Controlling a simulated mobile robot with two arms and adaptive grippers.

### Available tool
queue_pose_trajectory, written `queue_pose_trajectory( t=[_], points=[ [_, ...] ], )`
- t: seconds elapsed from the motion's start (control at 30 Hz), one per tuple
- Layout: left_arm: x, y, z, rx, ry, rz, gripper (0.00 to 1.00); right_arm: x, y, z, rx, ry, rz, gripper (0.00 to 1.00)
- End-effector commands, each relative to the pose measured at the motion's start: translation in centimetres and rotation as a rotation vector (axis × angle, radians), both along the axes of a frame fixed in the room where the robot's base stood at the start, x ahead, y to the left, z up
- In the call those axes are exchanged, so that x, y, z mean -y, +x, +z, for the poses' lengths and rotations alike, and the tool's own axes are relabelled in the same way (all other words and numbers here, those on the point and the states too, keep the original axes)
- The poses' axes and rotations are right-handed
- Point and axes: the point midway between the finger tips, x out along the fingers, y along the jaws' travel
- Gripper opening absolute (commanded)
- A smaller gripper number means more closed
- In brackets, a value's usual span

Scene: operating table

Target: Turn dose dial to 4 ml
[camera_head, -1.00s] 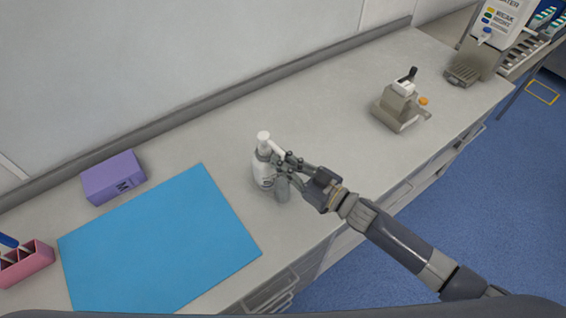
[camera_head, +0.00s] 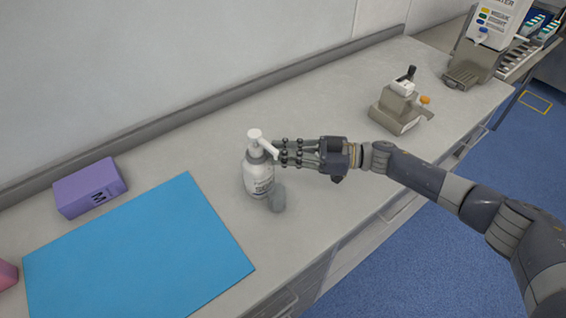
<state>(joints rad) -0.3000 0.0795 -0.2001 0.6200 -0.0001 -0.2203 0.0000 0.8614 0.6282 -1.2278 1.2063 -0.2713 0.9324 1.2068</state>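A white pump bottle (camera_head: 257,175) with a printed label stands upright on the counter. Its white pump head (camera_head: 257,137) has a spout pointing right and down. A small grey rounded piece (camera_head: 277,197) is at the bottle's lower right; I cannot tell whether it is attached. No dial marking or 4 ml mark is readable. My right gripper (camera_head: 283,153) comes in from the right, its fingertips at the spout. I cannot tell whether they touch it or how far the fingers are closed. My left gripper is not in view.
A blue mat (camera_head: 140,255) lies at the left, with a purple box (camera_head: 90,188) behind it. A beige device (camera_head: 400,108) with a black lever and orange knob stands at the right. A dispenser (camera_head: 485,45) is farther back. The counter between bottle and beige device is clear apart from my arm.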

Motion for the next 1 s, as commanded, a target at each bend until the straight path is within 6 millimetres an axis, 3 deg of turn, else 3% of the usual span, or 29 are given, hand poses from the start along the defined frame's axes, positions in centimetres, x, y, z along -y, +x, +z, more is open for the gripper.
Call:
queue_pose_trajectory(
  t=[0.13, 0.57, 0.6, 0.67, 1.0],
  points=[
    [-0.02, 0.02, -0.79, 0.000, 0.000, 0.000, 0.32, 0.00, 0.23, -0.12, 0.001, -0.001, 0.024, 0.00],
    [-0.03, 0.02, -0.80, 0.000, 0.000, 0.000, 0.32, -0.04, 0.21, 0.01, 0.000, 0.000, 0.033, 0.00],
    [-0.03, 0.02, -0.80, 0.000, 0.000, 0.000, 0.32, -0.04, 0.21, 0.01, 0.000, 0.000, 0.033, 0.18],
    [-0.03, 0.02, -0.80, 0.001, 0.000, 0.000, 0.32, -0.04, 0.20, 0.01, 0.000, 0.001, 0.033, 0.32],
    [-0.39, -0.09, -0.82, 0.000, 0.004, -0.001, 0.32, 0.05, 0.20, 0.00, 0.000, 0.000, 0.032, 0.32]
  ],
)
